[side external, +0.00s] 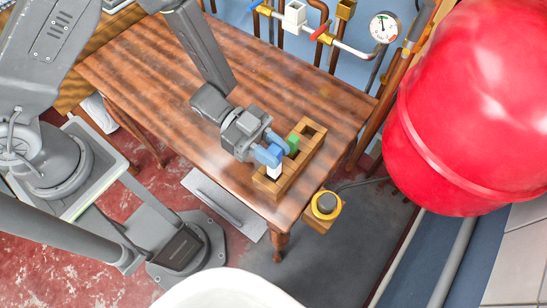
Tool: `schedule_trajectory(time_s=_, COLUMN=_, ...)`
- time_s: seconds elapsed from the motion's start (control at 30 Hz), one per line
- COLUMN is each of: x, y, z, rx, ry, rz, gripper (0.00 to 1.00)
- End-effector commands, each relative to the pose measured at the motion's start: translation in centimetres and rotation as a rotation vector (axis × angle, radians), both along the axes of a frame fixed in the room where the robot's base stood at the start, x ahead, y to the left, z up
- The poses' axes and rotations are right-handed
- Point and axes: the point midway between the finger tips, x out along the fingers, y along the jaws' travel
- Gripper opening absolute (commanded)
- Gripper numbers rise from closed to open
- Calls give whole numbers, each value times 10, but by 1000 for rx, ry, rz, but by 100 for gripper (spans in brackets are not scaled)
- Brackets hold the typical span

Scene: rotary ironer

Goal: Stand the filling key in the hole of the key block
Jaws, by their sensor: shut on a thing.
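The wooden key block (299,165) lies near the right front corner of the table, with square openings in its top. The far opening (312,131) shows dark and empty. My gripper (272,151), with blue fingers, is over the middle and near part of the block. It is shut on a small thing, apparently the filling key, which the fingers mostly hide. A green piece (293,142) shows just right of the fingers, and a white piece (273,171) shows just below them, at the near opening. I cannot tell which of these belongs to the key, or whether it touches the block.
The wooden table (160,80) is clear to the left and behind. A large red vessel (470,100) stands at the right. Pipes with a gauge (385,27) run along the back wall. A yellow-ringed button (326,205) sits by the table's right front corner.

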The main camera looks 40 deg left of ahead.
Motion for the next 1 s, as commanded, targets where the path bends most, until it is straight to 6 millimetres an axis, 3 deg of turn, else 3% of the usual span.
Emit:
schedule_trajectory(time_s=0.3, x=0, y=0, z=-37, rx=0, ry=3, rz=0, gripper=2)
schedule_trajectory(time_s=0.7, x=0, y=0, z=-41, rx=0, ry=1, rz=0, gripper=2)
schedule_trajectory(time_s=0.73, x=0, y=0, z=-41, rx=0, ry=1, rz=0, gripper=28)
schedule_trajectory(time_s=1.0, x=0, y=0, z=-41, rx=0, ry=1, rz=0, gripper=50)
